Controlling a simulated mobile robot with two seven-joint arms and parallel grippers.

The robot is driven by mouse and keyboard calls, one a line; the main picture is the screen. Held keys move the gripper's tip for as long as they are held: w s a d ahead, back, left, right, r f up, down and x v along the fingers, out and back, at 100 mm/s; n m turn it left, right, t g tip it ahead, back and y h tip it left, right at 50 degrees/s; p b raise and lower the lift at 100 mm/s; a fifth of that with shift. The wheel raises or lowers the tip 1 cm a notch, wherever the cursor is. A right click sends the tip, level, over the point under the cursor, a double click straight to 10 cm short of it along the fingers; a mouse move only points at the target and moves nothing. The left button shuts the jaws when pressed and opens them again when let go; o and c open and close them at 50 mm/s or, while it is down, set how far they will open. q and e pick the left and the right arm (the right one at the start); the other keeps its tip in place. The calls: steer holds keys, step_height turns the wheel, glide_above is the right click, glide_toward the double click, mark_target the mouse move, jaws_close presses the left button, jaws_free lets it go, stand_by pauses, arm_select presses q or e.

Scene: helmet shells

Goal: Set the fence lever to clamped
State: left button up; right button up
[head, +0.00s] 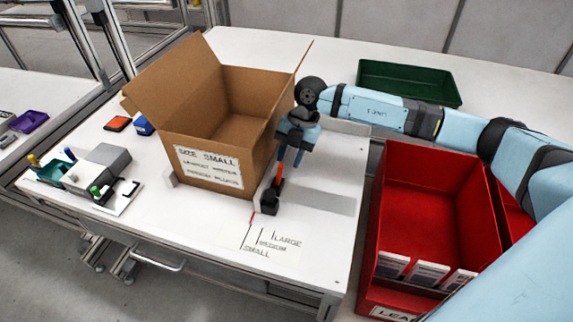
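The fence lever (278,176) is a short orange-red handle rising from a black base (269,202), to the right of the cardboard box on the white table. It stands nearly upright, tilted slightly right. My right gripper (289,160) points down just above the lever. Its two blue fingers are apart, with the left one close to the lever's top. Whether they touch is too small to tell. A low pale fence (259,191) stands by the box's right side, partly hidden by the box and lever. My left gripper is out of view.
The open cardboard box (208,168), labelled "SIZE SMALL", stands left of the lever. Size marks (270,243) are on the table in front. Red bins (430,215) stand right, a green tray (408,83) behind. A small device (93,172) sits far left.

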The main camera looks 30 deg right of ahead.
mark_target(283, 165)
steer(key=s+a+f, duration=0.1)
steer(key=s+a, duration=0.1)
steer(key=a, duration=0.1)
steer(key=shift+f+n+g, duration=0.3)
steer(key=shift+f+g, duration=0.1)
steer(key=shift+w+a+r, duration=0.1)
steer(key=shift+a+r, duration=0.1)
steer(key=shift+a, duration=0.2)
steer(key=shift+c, duration=1.1)
steer(key=shift+a+r, duration=0.2)
steer(key=c, duration=0.3)
steer(key=shift+d, duration=0.15)
jaws_close()
steer(key=shift+w+d, duration=0.15)
steer(key=shift+d, duration=0.15)
steer(key=shift+w+d+r, duration=0.1)
steer(key=shift+d+r, duration=0.05)
steer(key=shift+d, duration=0.1)
